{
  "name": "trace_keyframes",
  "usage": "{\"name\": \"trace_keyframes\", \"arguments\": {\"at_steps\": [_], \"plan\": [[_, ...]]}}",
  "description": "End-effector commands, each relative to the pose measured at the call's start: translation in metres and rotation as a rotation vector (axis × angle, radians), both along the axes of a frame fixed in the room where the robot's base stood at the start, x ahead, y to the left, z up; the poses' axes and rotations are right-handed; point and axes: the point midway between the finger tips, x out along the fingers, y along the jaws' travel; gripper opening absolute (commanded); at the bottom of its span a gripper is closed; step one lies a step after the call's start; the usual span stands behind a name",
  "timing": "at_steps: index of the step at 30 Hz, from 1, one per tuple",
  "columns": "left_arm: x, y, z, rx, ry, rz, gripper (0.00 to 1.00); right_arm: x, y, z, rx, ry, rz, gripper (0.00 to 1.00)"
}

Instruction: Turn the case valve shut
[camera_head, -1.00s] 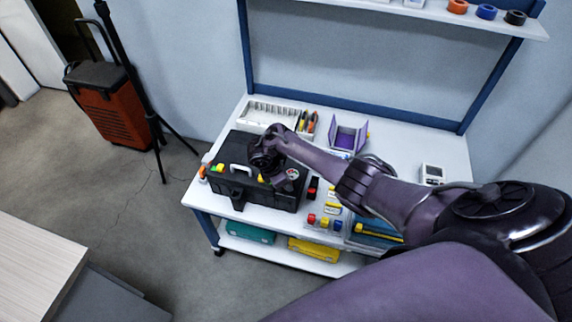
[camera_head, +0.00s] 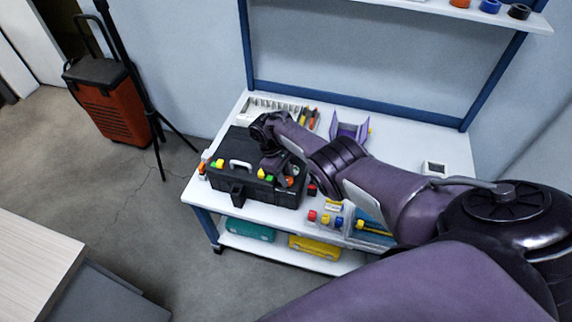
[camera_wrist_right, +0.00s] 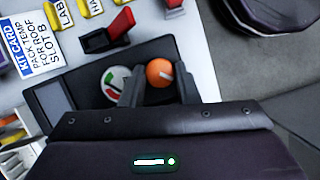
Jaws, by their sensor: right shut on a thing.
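The black case (camera_head: 225,181) with a pale handle lies on the white workbench in the head view. Its valve, an orange round knob (camera_wrist_right: 159,72) with a white line, shows in the right wrist view, beside a round gauge (camera_wrist_right: 114,80) with red and green marks. My right gripper (camera_wrist_right: 158,90) is shut on the orange knob, one dark finger on each side. In the head view the right gripper (camera_head: 276,176) is at the right part of the case top, partly hidden by my wrist. My left gripper is not in view.
A red-handled switch (camera_wrist_right: 107,34) and a kit card (camera_wrist_right: 32,40) lie close to the case. A purple holder (camera_head: 348,132) and a white tray (camera_head: 272,109) stand behind on the bench (camera_head: 410,150). A red wheeled case (camera_head: 107,110) and a tripod stand left.

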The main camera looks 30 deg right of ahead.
Motion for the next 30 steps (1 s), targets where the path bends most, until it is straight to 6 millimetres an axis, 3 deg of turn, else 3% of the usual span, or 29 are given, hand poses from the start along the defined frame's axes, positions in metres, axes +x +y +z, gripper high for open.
{"name": "trace_keyframes", "arguments": {"at_steps": [9,26,27,30], "plan": [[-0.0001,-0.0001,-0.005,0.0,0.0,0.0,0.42,0.0002,0.0009,-0.0015,0.003,0.001,-0.133,0.06],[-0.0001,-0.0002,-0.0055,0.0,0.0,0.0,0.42,0.0003,0.0002,-0.0009,0.002,0.0,-0.165,0.06],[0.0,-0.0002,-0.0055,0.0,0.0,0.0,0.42,0.0003,0.0002,-0.0009,0.002,0.0,-0.165,0.3],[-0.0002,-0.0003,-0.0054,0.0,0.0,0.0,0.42,0.0004,0.0,-0.0008,0.002,0.0,-0.165,0.43]]}}
